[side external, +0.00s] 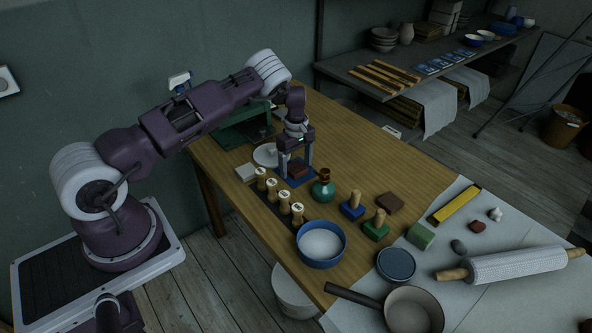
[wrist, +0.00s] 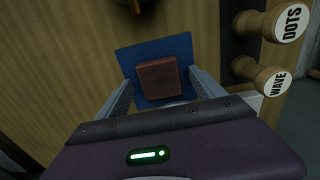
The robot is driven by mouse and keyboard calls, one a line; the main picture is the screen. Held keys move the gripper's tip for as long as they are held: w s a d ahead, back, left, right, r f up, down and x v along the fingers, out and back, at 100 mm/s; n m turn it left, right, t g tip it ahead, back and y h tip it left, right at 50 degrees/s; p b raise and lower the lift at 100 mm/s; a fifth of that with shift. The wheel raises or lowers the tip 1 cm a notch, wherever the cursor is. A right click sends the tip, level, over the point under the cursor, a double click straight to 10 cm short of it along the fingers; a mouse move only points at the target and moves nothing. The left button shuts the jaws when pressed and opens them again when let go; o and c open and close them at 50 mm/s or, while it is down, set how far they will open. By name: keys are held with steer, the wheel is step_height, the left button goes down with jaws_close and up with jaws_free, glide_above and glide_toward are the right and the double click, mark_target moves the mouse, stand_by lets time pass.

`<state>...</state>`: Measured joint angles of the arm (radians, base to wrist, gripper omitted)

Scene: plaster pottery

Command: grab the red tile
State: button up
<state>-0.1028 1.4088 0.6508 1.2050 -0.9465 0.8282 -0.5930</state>
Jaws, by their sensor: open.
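A red-brown tile (wrist: 158,77) lies on a blue square (wrist: 180,47) in the wrist view. In the side view the tile (side external: 298,171) shows low between my fingers, on the blue square (side external: 294,182). My gripper (side external: 296,167) is open and points down over it. In the wrist view my gripper's fingers (wrist: 160,84) stand to the left and right of the tile, with gaps visible. How far the fingertips are above the square is hard to tell.
Wooden-handled stamps (side external: 284,202) stand in a row in front of my gripper. A green vase (side external: 323,187) stands close on the right. A white round piece (side external: 266,155) lies just behind on the left. A blue bowl (side external: 320,243) is nearer the front edge.

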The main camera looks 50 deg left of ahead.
steer(key=shift+r, duration=0.15)
steer(key=c, duration=1.5)
